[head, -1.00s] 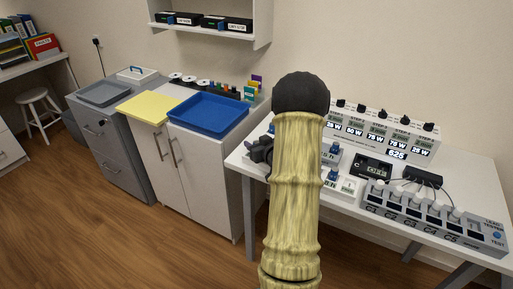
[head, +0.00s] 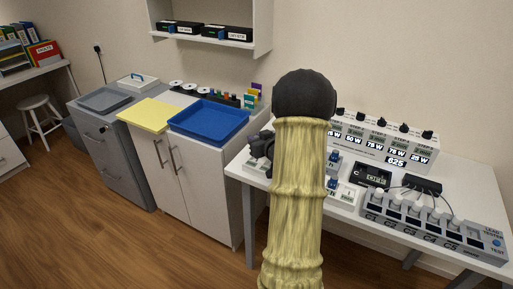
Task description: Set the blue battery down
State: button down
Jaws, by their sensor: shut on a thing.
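My gripper (head: 260,147) is the dark shape at the left end of the white table, partly hidden behind my own arm. It is shut; the blue battery in it is hidden from this view, so how it sits, and whether it touches anything below, cannot be told. Small blue items stand on white holders just right of my arm, one farther back (head: 333,157) and one nearer (head: 332,182). Part of a white holder (head: 255,168) shows below my gripper.
The white table (head: 463,180) carries a grey tester (head: 430,232), a black meter (head: 373,175) and a white display unit (head: 385,143). A blue tray (head: 210,121) and yellow board (head: 145,113) lie on the cabinet to the left. My arm blocks the table's middle left.

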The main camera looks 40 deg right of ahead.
aim_at(256, 137)
notch_tip(256, 137, up, 5)
jog(key=shift+f, duration=0.2)
jog(key=shift+p, duration=0.3)
jog(key=shift+w+a+r+p, duration=0.1)
jog(key=shift+w+a+p, duration=0.1)
jog(key=shift+a+p, duration=0.15)
jog(key=w+a+r+n+y+p, duration=0.1)
jog(key=w+a+p, duration=0.2)
jog(key=a+p, duration=0.55)
jog(key=w+a+r+n+y+p, duration=0.1)
jog(key=w+a+p, duration=0.1)
jog(key=a+p, duration=0.6)
jog(key=s+a+r+p, duration=0.2)
jog(key=s+a+p, duration=0.1)
jog(key=a+p, duration=0.5)
jog(key=s+a+r+p, duration=0.1)
jog(key=s+a+p, duration=0.2)
jog(key=a+p, duration=0.5)
jog(key=shift+s+a+r+y, duration=0.25)
jog(key=shift+s+r+y, duration=0.15)
